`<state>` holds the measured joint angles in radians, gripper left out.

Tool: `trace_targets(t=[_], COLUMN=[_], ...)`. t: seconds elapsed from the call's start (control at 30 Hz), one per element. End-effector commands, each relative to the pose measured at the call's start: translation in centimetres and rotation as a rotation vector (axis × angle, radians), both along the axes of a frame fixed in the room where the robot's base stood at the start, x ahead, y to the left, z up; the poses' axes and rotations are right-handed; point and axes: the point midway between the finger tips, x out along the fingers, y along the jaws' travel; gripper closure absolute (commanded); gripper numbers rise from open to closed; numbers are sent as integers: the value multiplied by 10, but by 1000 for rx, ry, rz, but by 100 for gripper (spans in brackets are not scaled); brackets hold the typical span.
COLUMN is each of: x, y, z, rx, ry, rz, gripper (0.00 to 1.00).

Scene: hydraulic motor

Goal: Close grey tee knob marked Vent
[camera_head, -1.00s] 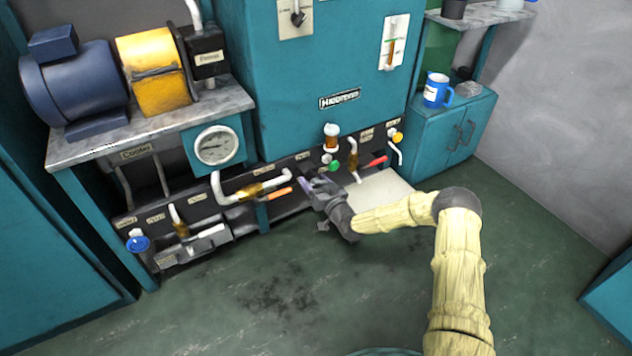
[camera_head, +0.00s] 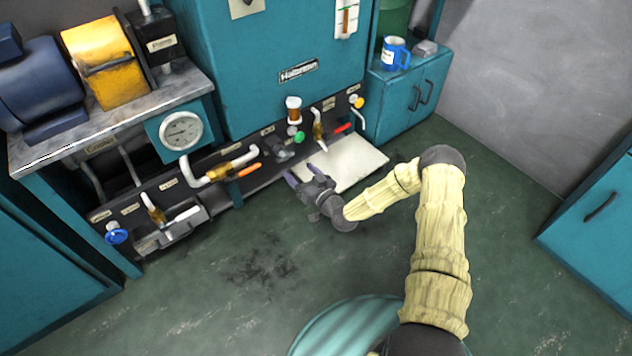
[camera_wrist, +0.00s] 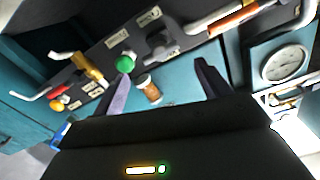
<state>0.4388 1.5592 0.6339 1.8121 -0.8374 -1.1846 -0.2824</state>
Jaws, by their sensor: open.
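The grey tee knob (camera_head: 284,151) sits low on the dark valve panel in the head view, just left of a green knob (camera_head: 299,137). In the wrist view the grey knob (camera_wrist: 161,45) shows beyond the fingertips, with the green knob (camera_wrist: 125,64) to its left. The small labels are too blurred to read. My gripper (camera_head: 303,173) is open and empty, in front of the panel and apart from the knob. Its two spread fingers also show in the wrist view (camera_wrist: 162,70).
An orange-handled brass valve (camera_head: 232,172) is left of the grey knob; a red-handled one (camera_head: 318,125) is to its right. An amber-and-white cup-like fitting (camera_head: 293,108) stands above the green knob. A pale plate (camera_head: 350,162) lies right of my gripper. The green floor in front is open.

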Motion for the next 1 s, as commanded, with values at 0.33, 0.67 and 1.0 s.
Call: trace_targets(t=[0.33, 0.67, 1.0], x=[-52, -61, -61], y=[-36, -42, -41], z=[2, -1, 0], rx=[0, 0, -1], ry=[3, 0, 1], rz=[-1, 0, 0], gripper=[24, 24, 24])
